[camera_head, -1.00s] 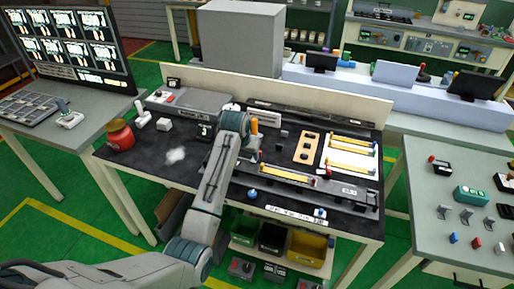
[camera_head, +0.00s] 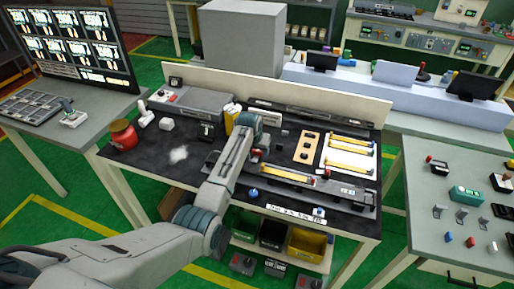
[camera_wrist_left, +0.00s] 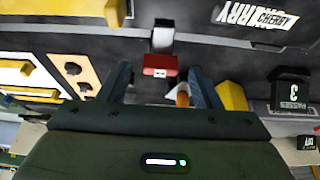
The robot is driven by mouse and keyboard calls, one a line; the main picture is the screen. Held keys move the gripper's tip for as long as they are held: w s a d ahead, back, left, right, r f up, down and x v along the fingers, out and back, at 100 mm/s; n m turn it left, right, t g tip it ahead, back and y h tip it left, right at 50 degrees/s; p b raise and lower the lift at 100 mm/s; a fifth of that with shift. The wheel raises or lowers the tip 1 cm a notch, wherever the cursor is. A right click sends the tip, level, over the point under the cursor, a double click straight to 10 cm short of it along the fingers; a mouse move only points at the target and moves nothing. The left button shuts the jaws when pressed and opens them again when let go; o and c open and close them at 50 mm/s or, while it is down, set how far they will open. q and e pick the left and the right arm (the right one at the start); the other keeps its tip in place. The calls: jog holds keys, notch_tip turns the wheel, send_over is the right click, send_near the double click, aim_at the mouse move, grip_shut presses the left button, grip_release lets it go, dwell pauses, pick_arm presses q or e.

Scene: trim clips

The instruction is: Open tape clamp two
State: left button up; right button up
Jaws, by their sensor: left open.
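In the left wrist view a small red clamp (camera_wrist_left: 160,66) with a pale mark sits at the end of a grey strip (camera_wrist_left: 162,40) on the dark fixture. My left gripper (camera_wrist_left: 163,82) is open. Its two fingers stand either side of the red clamp, apart from it, and nothing is held. In the head view my left gripper (camera_head: 257,153) is over the middle of the bench, partly hidden by its own wrist. Another red piece (camera_head: 327,173) sits on the front rail by a yellow strip (camera_head: 288,174). Which clamp is number two cannot be read.
An orange-tipped item (camera_wrist_left: 183,95) lies close to the right finger. A yellow block (camera_wrist_left: 232,96) and a box marked 3 (camera_wrist_left: 290,90) are further right. A wooden plate with dark knobs (camera_wrist_left: 75,70) is left. A red jar (camera_head: 123,135) stands at the bench's left.

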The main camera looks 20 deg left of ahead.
pick_arm(q)
jog(key=shift+w+f, duration=0.15)
jog(key=shift+f, duration=0.25)
jog(key=c, duration=1)
